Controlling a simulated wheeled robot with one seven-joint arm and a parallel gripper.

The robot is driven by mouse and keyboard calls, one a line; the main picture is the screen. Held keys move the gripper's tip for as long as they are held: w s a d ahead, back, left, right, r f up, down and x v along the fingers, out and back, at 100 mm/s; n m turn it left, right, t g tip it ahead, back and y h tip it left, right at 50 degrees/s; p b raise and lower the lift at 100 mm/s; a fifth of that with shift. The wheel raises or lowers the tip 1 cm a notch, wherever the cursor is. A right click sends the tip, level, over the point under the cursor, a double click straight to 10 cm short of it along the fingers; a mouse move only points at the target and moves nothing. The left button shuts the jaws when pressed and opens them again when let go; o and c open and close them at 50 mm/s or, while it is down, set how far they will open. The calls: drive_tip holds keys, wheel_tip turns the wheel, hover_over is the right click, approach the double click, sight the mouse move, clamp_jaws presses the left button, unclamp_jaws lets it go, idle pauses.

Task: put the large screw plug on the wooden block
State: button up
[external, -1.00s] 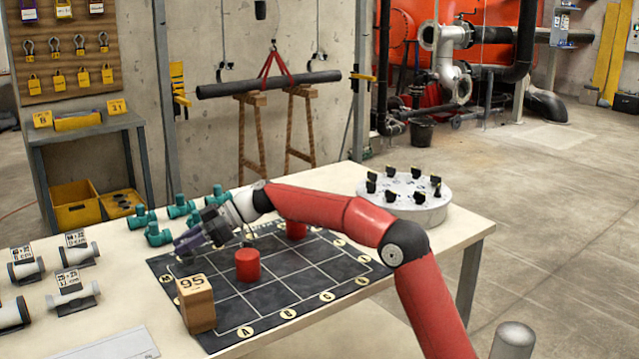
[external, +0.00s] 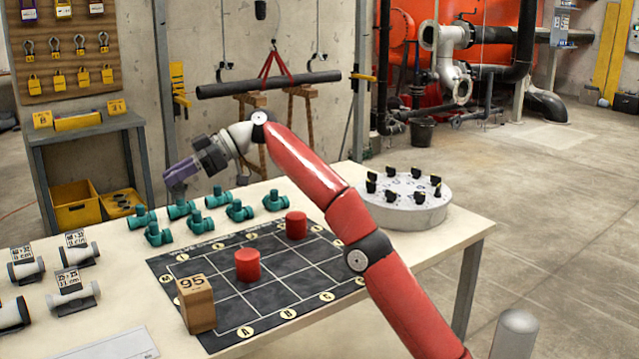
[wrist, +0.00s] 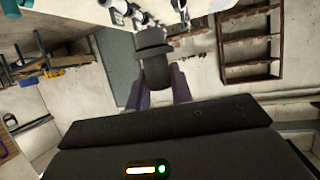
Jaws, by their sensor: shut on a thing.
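My gripper (external: 178,176) is raised above the back left of the table, its purple fingers pointing down and to the left. In the wrist view the fingers (wrist: 160,98) are shut on a dark grey plug (wrist: 155,70) with a wider head, which looks like the large screw plug.
Two red cylinders (external: 247,265) (external: 296,225) stand on the mat. Several teal fittings (external: 158,235) lie behind it. White pipe pieces on stands (external: 72,292) are at the left. A round grey plate with black knobs (external: 408,203) is at the right.

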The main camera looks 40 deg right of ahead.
drive_tip(key=s+a+n+g+b, duration=0.1)
drive_tip(key=s+a+b, duration=0.2)
drive_tip(key=s, duration=0.6)
drive_tip(key=s+a+n+g+b, duration=0.1)
drive_tip(key=s+a+g+b, duration=0.2)
drive_tip(key=s, duration=0.7)
drive_tip(key=t+b, duration=0.1)
drive_tip(key=b, duration=0.3)
hover_over(193, 284)
drive_tip(key=shift+f, duration=4.05)
drive_tip(key=shift+f+b, duration=0.15)
drive_tip(key=shift+b, duration=0.15)
drive_tip(key=shift+f, duration=0.15)
drive_tip(key=o, duration=0.9)
drive_tip(key=shift+o, duration=0.2)
